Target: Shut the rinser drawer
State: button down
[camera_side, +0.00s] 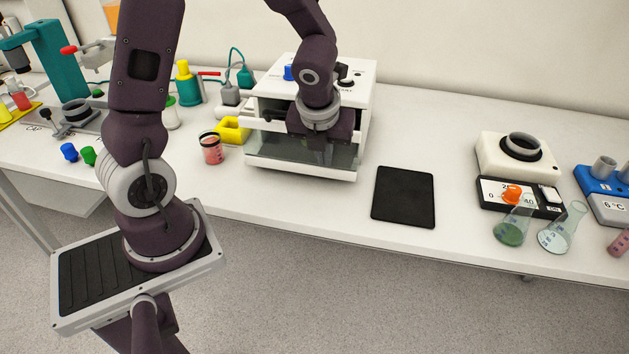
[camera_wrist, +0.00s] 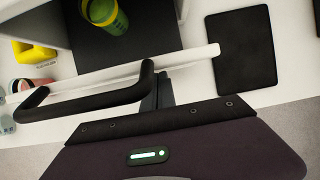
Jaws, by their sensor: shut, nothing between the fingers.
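The rinser is most likely the white box-shaped unit (camera_side: 362,100) at the back of the bench. Its front has a dark, see-through part with a white lower edge (camera_side: 300,169). In the wrist view a white front strip (camera_wrist: 200,54) carries a black bar handle (camera_wrist: 90,101). Behind the strip is a dark floor with a green and yellow cup (camera_wrist: 106,14) on it, so the inside shows from above. My gripper (camera_side: 322,154) is shut and empty, pointing down at the front of the unit. In the wrist view its fingertips (camera_wrist: 157,92) are close beside the handle's right end; contact cannot be told.
A black mat (camera_side: 404,196) lies flat to the right. A pink cup (camera_side: 211,148) and a yellow block (camera_side: 233,130) stand just left of the unit. The bench front edge is near.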

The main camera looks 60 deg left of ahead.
jog(key=w+a, duration=0.5)
jog(key=shift+w+a, duration=0.15)
jog(key=shift+w, duration=0.05)
jog(key=shift+w+a+r, duration=0.1)
jog(key=shift+w+a, duration=0.1)
jog(key=shift+a, duration=0.05)
jog(key=shift+a, duration=0.1)
jog(key=s+d, duration=0.3)
jog(key=shift+d, duration=0.1)
jog(key=v, duration=1)
jog(key=s+d+r+n+t+h, duration=0.1)
jog(key=s+d+r+n, duration=0.2)
jog(key=s+n, duration=0.6)
jog(key=s+d+r+n+t+h, duration=0.1)
jog(key=s+d+n, duration=0.4)
jog(key=n, duration=1.3)
jog(key=s+r+h, duration=0.1)
jog(key=s+r, duration=0.1)
jog(key=s, duration=0.2)
